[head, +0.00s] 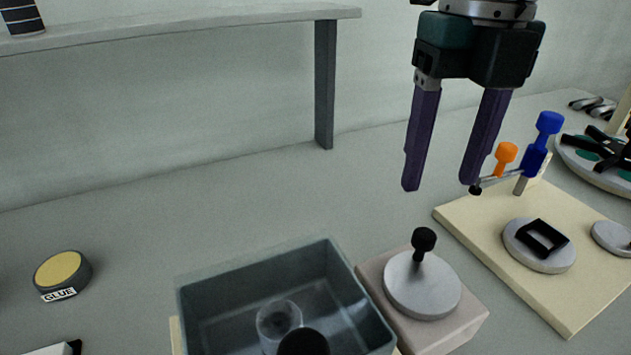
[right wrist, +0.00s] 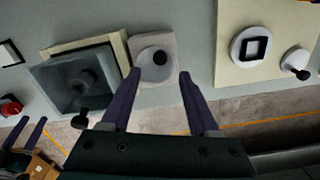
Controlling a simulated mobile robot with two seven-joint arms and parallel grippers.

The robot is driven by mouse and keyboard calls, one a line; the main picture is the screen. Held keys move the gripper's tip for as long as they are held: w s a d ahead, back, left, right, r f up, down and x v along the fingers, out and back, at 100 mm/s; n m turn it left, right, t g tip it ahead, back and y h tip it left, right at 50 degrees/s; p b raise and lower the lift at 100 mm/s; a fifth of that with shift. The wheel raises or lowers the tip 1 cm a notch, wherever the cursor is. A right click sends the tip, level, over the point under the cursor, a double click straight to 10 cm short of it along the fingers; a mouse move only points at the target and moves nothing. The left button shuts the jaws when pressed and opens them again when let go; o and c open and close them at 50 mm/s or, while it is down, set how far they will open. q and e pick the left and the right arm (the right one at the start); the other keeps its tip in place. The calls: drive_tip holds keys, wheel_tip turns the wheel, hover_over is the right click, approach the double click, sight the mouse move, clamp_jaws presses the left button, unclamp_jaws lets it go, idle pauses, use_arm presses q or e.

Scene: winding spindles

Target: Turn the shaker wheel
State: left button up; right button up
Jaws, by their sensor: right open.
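The shaker wheel is a light grey disc (head: 420,288) with an upright black knob (head: 424,240) near its rim, on a pale block beside a grey box. In the right wrist view the wheel (right wrist: 147,68) and its knob (right wrist: 159,58) show near the fingertips. My right gripper (head: 440,186) is open and empty, pointing down above and behind the wheel in the head view. Its purple fingers are apart from the knob. In the right wrist view, my left gripper (right wrist: 33,120) shows at the lower left with its fingers apart and nothing between them.
The open grey box (head: 250,252) adjoins the wheel block and holds a clear cup (head: 278,322). A cream board (head: 570,320) with discs, an orange peg (head: 505,155) and a blue handle (head: 536,150) stands right. A glue tin (head: 62,273) is left. The table behind the box is clear.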

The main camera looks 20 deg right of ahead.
sight(424, 232)
wheel_tip(424, 232, down, 10)
drive_tip(key=shift+r+b, duration=0.1)
drive_tip(key=shift+b, duration=0.2)
drive_tip(key=shift+c, duration=0.2)
clamp_jaws()
idle(0.3)
